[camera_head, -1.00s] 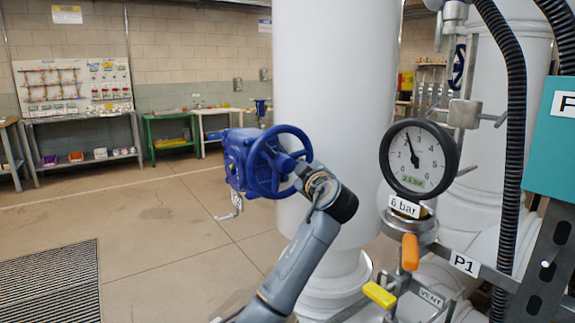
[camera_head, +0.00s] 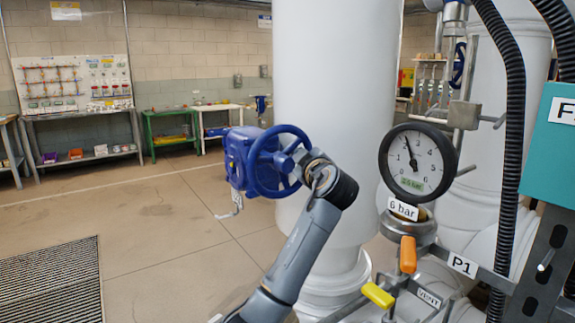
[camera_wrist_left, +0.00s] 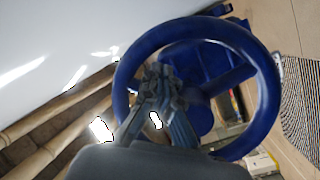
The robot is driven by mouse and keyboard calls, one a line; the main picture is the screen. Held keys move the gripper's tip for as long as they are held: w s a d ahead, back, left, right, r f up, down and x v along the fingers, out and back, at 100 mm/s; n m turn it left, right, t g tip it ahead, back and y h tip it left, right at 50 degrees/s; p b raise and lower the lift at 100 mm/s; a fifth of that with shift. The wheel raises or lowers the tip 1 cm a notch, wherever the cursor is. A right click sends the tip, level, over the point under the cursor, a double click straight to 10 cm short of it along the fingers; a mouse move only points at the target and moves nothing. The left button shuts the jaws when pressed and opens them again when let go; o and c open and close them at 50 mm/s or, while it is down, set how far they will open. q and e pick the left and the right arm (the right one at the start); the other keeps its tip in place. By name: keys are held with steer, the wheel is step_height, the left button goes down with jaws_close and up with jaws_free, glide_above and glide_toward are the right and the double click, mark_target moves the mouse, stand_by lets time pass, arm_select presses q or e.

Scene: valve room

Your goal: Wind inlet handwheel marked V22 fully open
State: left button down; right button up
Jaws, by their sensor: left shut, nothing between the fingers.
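The blue handwheel (camera_head: 264,184) sits on a blue gearbox (camera_head: 237,160) beside the large white pipe. No V22 marking can be read on it. My left gripper (camera_head: 299,156) is at the right side of the wheel rim in the head view and partly hides the rim. In the left wrist view the fingers (camera_wrist_left: 158,88) are shut with nothing between them. They point into the opening of the wheel (camera_wrist_left: 268,85), inside its rim. Whether they touch a spoke or the rim is not clear. My right gripper is not in view.
A pressure gauge (camera_head: 417,162) marked 6 bar stands right of the arm, its needle near 2.5. Orange (camera_head: 408,255) and yellow (camera_head: 378,295) valve handles are below it. The white pipe (camera_head: 333,100) is just behind my wrist. The floor at left is open, with a grating (camera_head: 55,285).

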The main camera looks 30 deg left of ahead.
mark_target(285, 156)
arm_select(q)
steer(key=shift+s+a+r, duration=0.1)
steer(key=shift+s+r, duration=0.1)
steer(key=shift+r, duration=0.25)
steer(key=shift+s+a+r, duration=0.1)
steer(key=shift+s+r, duration=0.1)
steer(key=shift+r, duration=0.2)
steer(key=shift+s+a+r+p, duration=0.25)
steer(key=shift+s+r+p, duration=0.1)
steer(key=shift+s+r, duration=0.25)
steer(key=shift+s, duration=0.1)
steer(key=shift+s+a+r, duration=0.2)
steer(key=shift+s+a, duration=0.1)
steer(key=shift+s, duration=0.4)
steer(key=shift+s+f, duration=0.1)
